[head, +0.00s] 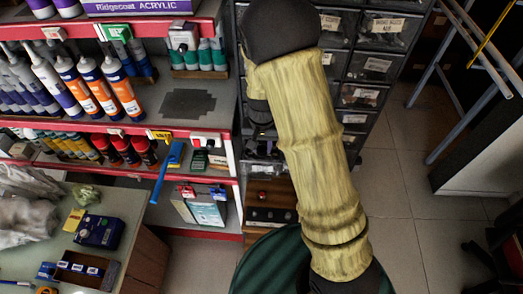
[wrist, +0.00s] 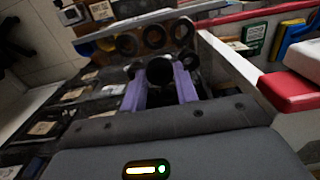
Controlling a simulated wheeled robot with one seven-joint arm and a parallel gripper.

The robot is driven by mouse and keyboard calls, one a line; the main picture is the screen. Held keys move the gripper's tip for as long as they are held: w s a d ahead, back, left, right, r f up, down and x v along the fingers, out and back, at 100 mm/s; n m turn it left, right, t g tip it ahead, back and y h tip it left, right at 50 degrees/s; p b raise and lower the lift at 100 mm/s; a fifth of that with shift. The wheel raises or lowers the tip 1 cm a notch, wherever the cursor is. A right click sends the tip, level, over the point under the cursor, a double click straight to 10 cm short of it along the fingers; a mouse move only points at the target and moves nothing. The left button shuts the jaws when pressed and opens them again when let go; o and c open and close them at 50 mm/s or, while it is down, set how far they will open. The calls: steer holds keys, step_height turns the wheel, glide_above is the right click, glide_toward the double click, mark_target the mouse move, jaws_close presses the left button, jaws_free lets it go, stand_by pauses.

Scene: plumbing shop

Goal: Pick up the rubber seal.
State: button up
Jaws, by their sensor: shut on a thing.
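In the wrist view my gripper (wrist: 161,85) has two purple fingers, shut on a dark round rubber seal (wrist: 160,70) between their tips. The seal's lower part is hidden by the fingers and the gripper body. Several other black rings show behind it against a brown wooden surface, one at the left (wrist: 125,44), one in the middle (wrist: 154,37) and one at the right (wrist: 182,29). I cannot tell whether the held seal still touches anything. In the head view my arm crosses the middle, and neither the gripper nor the seal can be made out.
Red-edged shelves (head: 60,125) with tubes and bottles stand at the left. A rack of dark labelled drawers (head: 365,95) is behind my arm. A cluttered counter (head: 30,215) is at the lower left. Tiled floor (head: 400,190) is open at the right, near a metal frame (head: 455,80).

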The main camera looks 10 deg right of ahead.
steer(key=s+a+r+b, duration=0.1)
steer(key=s+r+b, duration=0.1)
steer(key=s, duration=0.7)
steer(key=s+a+r+b, duration=0.2)
steer(key=s, duration=0.6)
steer(key=shift+s+a+b, duration=0.2)
steer(key=shift+s+b, duration=0.15)
steer(key=shift+s, duration=0.05)
